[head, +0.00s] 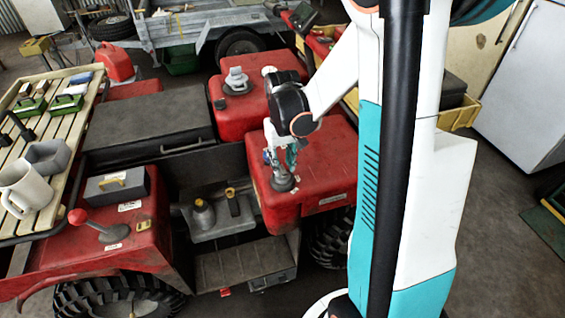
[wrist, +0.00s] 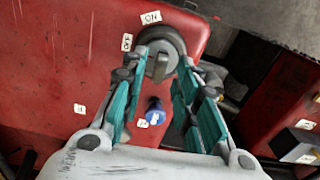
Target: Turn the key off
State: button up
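The key switch is a dark round housing (wrist: 163,50) with a narrow grey key (wrist: 160,66) standing in it, on the red quad body. An ON label (wrist: 150,17) is above it and an OFF-like label (wrist: 127,42) at its upper left. A blue piece (wrist: 155,106) shows below the key; I cannot tell if it hangs from it. My gripper (wrist: 163,62) is open, its teal fingers on both sides of the key, with gaps visible. In the head view my gripper (head: 281,160) points down over the switch's grey base (head: 283,183); the key is hidden there.
A red-knobbed lever (head: 78,216) and a grey box (head: 118,186) are at the left. A slatted rack (head: 70,130) holds a mug (head: 25,188). A grey tray (head: 218,222) with a yellow-topped item is left of the switch. A trailer (head: 200,25) stands behind.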

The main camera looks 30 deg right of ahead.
jog(key=shift+r+p, duration=1.85)
jog(key=shift+r, duration=1.05)
